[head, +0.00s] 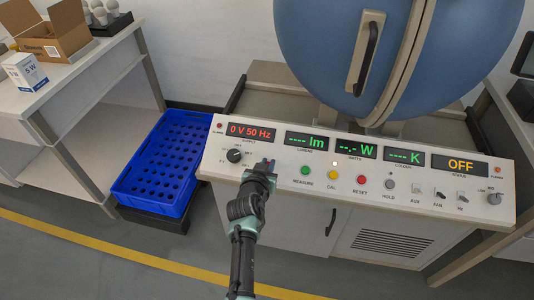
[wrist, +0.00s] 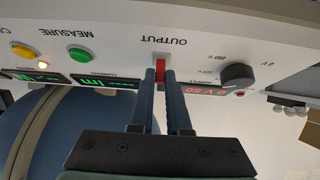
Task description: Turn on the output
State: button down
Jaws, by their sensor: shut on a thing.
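The control panel (head: 350,190) is a white sloped console. Its red output switch (wrist: 161,66) shows under the label OUTPUT in the wrist view, which sees the panel upside down. My gripper (wrist: 160,74) has its two blue-grey fingers closed around this switch. In the head view my gripper (head: 264,165) reaches the panel's left part and largely hides the switch. The supply display (head: 250,131) reads 0 V 50 Hz in red. The black supply knob (head: 234,155) is just left of my gripper; it also shows in the wrist view (wrist: 237,76). The status display (head: 460,165) reads OFF.
Green (head: 305,171), yellow and red buttons lie right of my gripper, with small toggles farther right. A large blue sphere (head: 330,50) stands behind the panel. A blue crate (head: 123,187) and a table (head: 75,85) with boxes are at left.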

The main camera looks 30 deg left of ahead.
jog(key=shift+w+r+g+h+p, duration=0.3)
jog(key=shift+r+g+p, duration=0.25)
jog(key=shift+g+p, duration=0.35)
jog(key=shift+w+a+f+g+p, duration=0.15)
jog(key=shift+w+g+p, duration=0.15)
jog(key=shift+g, duration=0.4)
jog(key=shift+w+f+g+h+b, duration=0.1)
jog(key=shift+w+g+h+b, duration=0.15)
jog(key=shift+g+b, duration=0.35)
jog(key=g+b, duration=0.2)
jog(key=shift+w+a+h+b, duration=0.15)
jog(key=shift+w+h+b, duration=0.05)
jog(key=shift+h+b, duration=0.15)
jog(key=c, duration=0.9)
grip_release()
jog(key=shift+r, duration=0.2)
jog(key=shift+r, duration=0.15)
